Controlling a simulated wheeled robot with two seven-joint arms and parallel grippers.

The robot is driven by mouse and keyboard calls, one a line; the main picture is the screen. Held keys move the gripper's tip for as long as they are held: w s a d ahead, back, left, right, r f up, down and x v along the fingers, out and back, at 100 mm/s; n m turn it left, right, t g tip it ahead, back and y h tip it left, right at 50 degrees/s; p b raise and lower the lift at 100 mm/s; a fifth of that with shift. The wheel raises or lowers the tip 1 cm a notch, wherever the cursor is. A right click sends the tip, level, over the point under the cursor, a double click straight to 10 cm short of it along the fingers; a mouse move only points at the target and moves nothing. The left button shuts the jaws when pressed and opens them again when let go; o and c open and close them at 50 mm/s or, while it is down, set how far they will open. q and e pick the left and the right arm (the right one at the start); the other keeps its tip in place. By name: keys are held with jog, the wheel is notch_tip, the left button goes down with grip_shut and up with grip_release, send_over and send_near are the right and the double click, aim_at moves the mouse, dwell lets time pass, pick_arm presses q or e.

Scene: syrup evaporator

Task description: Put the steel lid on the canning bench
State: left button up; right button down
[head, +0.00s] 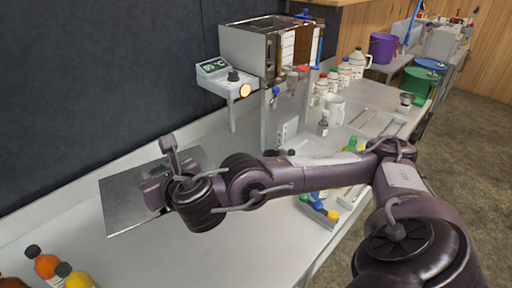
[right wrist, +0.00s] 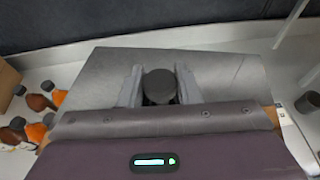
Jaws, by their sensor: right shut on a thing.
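The steel lid (head: 124,207) is a flat grey square plate at the left of the head view, over the pale canning bench (head: 250,245). It also fills the middle of the right wrist view (right wrist: 228,80). My right gripper (head: 168,172) is shut on the lid's dark round knob (right wrist: 160,86), with one finger on each side of it. My arm hides part of the lid. I cannot tell whether the lid touches the bench or hangs just above it. My left gripper is not in view.
Orange and yellow bottles (head: 76,276) stand at the bench's near left. Small bottles with blue and yellow caps (head: 322,208) are near the front edge.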

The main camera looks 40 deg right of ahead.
jog(key=shift+w+a+f+n+y+b, duration=0.2)
jog(key=shift+w+f+n+y+b, duration=0.1)
jog(key=shift+w+f+b, duration=0.35)
jog(key=w+f+y+b, duration=0.1)
jog(key=w+f+n+y+b, duration=0.1)
jog(key=shift+w+a+n, duration=0.15)
jog(key=shift+w+n, duration=0.15)
jog(key=shift+w, duration=0.1)
jog(key=w+f+n+g+y, duration=0.3)
jog(key=w+n+y, duration=0.2)
jog(key=w+y, duration=0.1)
jog(key=f, duration=1.5)
jog(key=shift+w+d+f, duration=0.1)
jog(key=shift+d+f, duration=0.15)
jog(key=shift+f, duration=0.05)
notch_tip(320, 180, down, 5)
jog(key=shift+r, duration=0.2)
jog(key=shift+f, duration=0.15)
jog(key=shift+f+b, duration=0.1)
jog(key=shift+b, duration=0.25)
